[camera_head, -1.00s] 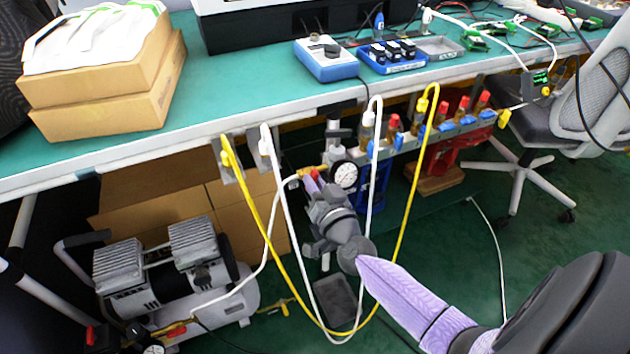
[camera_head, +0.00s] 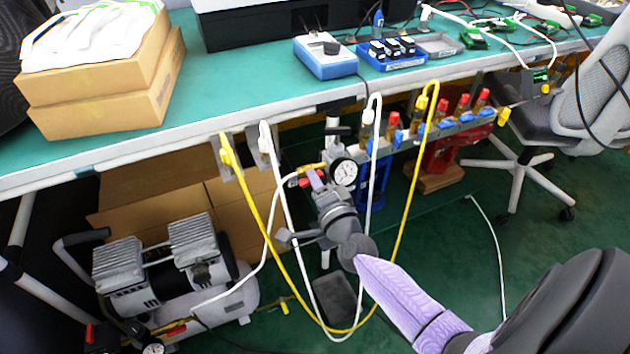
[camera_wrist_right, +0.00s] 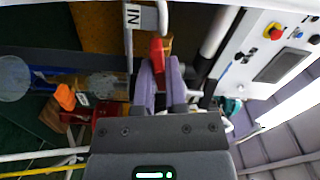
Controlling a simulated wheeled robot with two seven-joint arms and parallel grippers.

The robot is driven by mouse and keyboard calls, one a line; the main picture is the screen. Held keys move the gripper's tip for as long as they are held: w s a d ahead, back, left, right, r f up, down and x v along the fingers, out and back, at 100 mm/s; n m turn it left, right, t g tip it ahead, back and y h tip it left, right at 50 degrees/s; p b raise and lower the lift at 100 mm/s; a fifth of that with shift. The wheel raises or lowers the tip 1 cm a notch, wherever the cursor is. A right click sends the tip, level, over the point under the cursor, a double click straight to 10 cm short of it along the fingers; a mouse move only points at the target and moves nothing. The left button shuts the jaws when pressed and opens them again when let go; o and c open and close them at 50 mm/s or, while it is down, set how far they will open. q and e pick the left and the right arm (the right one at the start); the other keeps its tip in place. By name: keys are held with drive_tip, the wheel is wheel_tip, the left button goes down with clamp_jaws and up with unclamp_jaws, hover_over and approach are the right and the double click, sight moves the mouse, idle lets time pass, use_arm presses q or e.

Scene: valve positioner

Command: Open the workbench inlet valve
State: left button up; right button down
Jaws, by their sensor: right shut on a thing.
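The inlet valve's red lever (camera_wrist_right: 157,48) shows in the right wrist view, between the lavender fingers of my right gripper (camera_wrist_right: 159,72). The gripper is shut on it. An "IN" label (camera_wrist_right: 133,15) is just beside the lever. In the head view my right gripper (camera_head: 315,181) is under the bench edge, left of a round pressure gauge (camera_head: 344,173). Its fingers and wrist hide most of the lever there, so the lever's exact angle is hard to tell. My left gripper is not in view.
White and yellow hoses (camera_head: 405,215) loop down around my right forearm. A manifold with several red and blue handles (camera_head: 440,128) runs along the bench edge. A compressor (camera_head: 180,275) stands on the floor at left, and an office chair (camera_head: 540,125) at right.

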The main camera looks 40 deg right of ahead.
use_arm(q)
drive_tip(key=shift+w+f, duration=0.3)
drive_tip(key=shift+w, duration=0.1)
use_arm(e)
drive_tip(key=shift+f+m, duration=0.15)
drive_tip(key=shift+m, duration=1.35)
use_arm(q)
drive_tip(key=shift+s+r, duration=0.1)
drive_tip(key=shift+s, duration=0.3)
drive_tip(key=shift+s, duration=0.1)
use_arm(e)
drive_tip(key=c, duration=0.7)
unclamp_jaws()
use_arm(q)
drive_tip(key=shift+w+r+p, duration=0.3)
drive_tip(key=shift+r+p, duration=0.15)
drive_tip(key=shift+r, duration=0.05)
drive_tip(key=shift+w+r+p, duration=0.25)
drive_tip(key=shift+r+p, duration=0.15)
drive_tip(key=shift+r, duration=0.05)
use_arm(e)
drive_tip(key=v, duration=1)
drive_tip(key=shift+d, duration=0.1)
